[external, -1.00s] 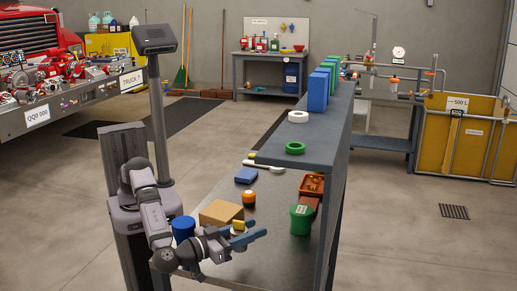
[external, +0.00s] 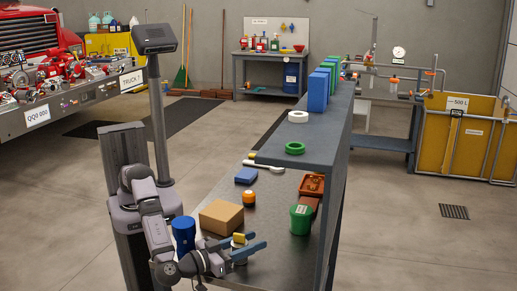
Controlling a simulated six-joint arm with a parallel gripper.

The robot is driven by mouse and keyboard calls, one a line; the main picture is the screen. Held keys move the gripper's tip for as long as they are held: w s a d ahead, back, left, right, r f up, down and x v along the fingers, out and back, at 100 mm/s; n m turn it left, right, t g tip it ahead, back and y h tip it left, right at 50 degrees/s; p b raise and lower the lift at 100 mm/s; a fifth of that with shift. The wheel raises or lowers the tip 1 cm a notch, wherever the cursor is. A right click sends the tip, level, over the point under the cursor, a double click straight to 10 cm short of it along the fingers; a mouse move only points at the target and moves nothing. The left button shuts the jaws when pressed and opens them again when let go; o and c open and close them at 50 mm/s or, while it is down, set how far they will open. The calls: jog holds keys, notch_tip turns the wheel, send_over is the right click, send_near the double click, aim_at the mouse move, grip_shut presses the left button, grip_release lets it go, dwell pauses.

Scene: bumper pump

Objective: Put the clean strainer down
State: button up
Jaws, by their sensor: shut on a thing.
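My gripper (external: 250,249), with blue fingers, is low over the near end of the bench's lower top. It is shut on a small pale thing with a yellow top (external: 239,239), which I take to be the strainer. The fingers hide much of it. Its mesh and whether it is clean are too small to tell. I cannot tell whether its underside touches the bench (external: 275,262).
A cardboard-brown box (external: 221,217) and a blue cylinder (external: 184,235) stand close by on the left. An orange jar (external: 249,198) is behind, and a green tub (external: 301,220) is to the right. The bench's near right part is clear.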

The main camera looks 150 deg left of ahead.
jog(key=o, duration=1.1)
jog(key=shift+f, duration=0.1)
jog(key=d, duration=0.4)
jog(key=d+b, duration=0.1)
jog(key=d, duration=0.3)
jog(key=w+d, duration=0.1)
jog(key=d, duration=0.3)
jog(key=shift+w+r+b, duration=0.1)
jog(key=shift+r+b, duration=0.1)
jog(key=shift+b, duration=0.15)
